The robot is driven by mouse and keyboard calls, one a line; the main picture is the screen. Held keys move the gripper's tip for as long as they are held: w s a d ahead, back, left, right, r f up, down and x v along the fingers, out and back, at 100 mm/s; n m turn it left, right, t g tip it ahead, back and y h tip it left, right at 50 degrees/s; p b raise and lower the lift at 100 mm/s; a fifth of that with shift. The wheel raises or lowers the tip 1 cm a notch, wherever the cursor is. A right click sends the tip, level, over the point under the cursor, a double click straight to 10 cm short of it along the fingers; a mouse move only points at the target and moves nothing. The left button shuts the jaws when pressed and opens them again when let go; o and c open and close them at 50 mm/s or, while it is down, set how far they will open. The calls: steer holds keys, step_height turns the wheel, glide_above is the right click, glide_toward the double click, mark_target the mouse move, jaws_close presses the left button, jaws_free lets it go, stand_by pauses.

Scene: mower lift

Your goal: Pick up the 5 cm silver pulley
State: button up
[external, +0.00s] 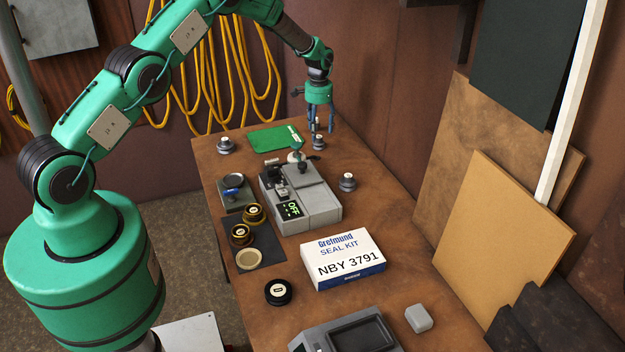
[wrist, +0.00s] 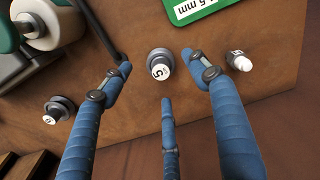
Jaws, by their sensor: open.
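The silver pulley marked 5 (wrist: 160,66) stands on the bench and shows near the middle of the wrist view, between the spread fingers. In the external view it appears to be the silver piece (external: 318,143) just below my gripper (external: 321,127). My gripper, with blue fingers, is open and empty, pointing down at the far end of the bench. It also shows in the wrist view (wrist: 165,85). The fingers look apart from the pulley; the exact height gap is hard to tell.
A smaller white-capped piece (wrist: 239,61) stands close by on the right. A grey machine (external: 318,203) and a seal kit box (external: 343,258) occupy the bench (external: 405,268).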

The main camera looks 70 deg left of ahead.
mark_target(319, 136)
steer(key=shift+f, duration=0.25)
steer(key=shift+f, duration=2.55)
steer(key=c, duration=1.5)
